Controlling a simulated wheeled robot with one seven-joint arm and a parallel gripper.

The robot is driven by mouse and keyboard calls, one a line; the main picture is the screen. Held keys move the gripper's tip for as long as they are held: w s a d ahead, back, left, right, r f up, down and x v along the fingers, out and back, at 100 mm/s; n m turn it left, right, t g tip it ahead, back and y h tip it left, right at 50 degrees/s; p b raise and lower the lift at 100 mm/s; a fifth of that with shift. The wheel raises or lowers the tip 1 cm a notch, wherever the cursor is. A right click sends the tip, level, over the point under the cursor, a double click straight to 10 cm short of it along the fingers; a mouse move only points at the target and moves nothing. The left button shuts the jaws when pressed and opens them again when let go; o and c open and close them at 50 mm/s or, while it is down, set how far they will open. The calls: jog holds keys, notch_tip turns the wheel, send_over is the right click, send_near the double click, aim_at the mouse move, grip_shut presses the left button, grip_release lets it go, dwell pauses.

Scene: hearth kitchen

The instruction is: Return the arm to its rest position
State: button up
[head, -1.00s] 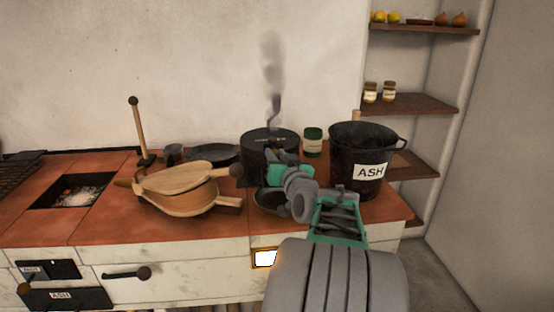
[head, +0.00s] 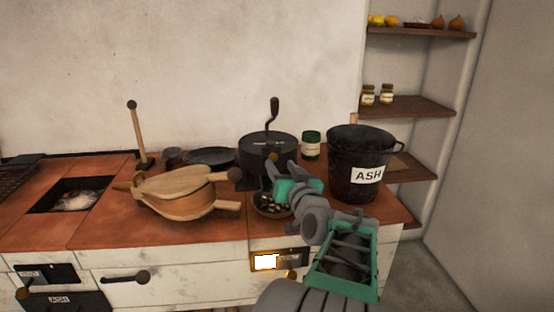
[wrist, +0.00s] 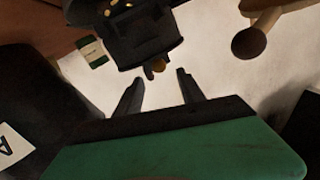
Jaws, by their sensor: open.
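My gripper (head: 275,168) is in front of the black drum with a crank (head: 268,146) on the counter. In the wrist view its two dark fingers (wrist: 158,88) stand apart with nothing between them. The black drum (wrist: 145,38) and its small brass knob lie just beyond the fingertips there. My arm reaches over the counter's front edge from the lower right. A dark bowl (head: 268,206) with pale bits in it sits below the gripper, partly hidden by my arm.
A black ASH bucket (head: 350,150) stands close to my arm's right. A green jar (head: 311,146) is behind. Wooden bellows (head: 175,204) lie left, beside an open ash pit (head: 75,196). Wall shelves (head: 415,105) are at the right. Space above the counter is free.

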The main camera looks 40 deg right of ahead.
jog(key=shift+v, duration=1.05)
jog(key=w+a+r+g+y+p, duration=0.5)
jog(key=a+r+p, duration=0.55)
jog(key=p, duration=0.55)
jog(key=s+a+n+g+y+p, duration=0.1)
jog(key=s+a+n+g+p, duration=0.2)
jog(key=s+a+p, duration=0.4)
jog(key=s+a+n+g+y+p, duration=0.1)
jog(key=s+a+n+g+p, duration=0.3)
jog(key=a, duration=1.1)
jog(key=s+g+p, duration=0.1)
jog(key=s+p, duration=0.2)
jog(key=s, duration=0.1)
jog(key=shift+a, duration=0.2)
